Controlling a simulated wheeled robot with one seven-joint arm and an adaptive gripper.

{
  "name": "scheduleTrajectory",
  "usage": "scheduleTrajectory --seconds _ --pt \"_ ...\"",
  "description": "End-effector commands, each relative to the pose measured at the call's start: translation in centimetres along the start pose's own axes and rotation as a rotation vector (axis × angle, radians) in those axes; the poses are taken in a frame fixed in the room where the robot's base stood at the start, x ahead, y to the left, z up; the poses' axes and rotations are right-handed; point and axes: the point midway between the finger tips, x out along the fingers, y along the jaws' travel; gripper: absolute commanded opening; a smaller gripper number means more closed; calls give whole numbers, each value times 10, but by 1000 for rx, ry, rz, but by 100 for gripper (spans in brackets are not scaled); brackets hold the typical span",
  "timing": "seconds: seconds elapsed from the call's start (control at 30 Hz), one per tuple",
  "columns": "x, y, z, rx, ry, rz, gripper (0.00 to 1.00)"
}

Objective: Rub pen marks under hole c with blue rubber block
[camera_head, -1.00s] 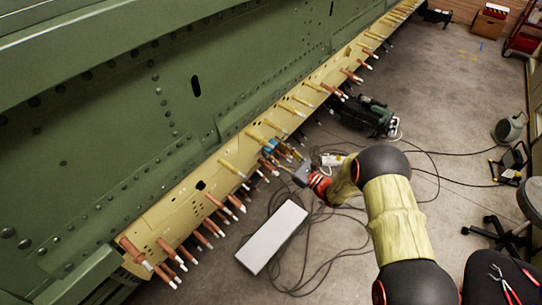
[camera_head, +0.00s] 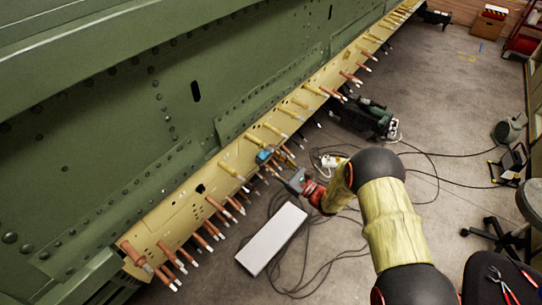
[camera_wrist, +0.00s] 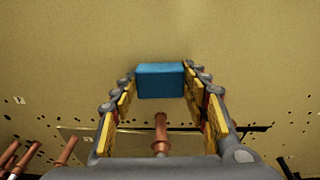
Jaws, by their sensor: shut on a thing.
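The blue rubber block (camera_wrist: 160,80) is held between the fingertips of my gripper (camera_wrist: 161,84) in the wrist view. The yellow panel strip (camera_wrist: 160,35) fills the view behind it; I cannot tell whether the block touches it. In the head view the block (camera_head: 264,156) is a small blue patch at the strip (camera_head: 170,213), at the end of my gripper (camera_head: 270,158). I cannot make out pen marks or tell which hole is c.
Copper-coloured pins (camera_head: 223,208) stick out along the strip. One pin (camera_wrist: 160,132) stands between my fingers in the wrist view, and several are at lower left. A white box (camera_head: 272,238), cables and a green machine (camera_head: 368,118) are on the floor.

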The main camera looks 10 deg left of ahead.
Motion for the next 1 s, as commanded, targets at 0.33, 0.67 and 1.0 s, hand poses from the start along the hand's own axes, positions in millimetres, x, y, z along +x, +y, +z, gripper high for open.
scheduleTrajectory --seconds 0.33,0.67,1.0 --pt "1 28 4 1 -2 9 25" --pt "0 42 5 -1 -2 8 25" --pt "-12 40 4 0 -1 4 25"
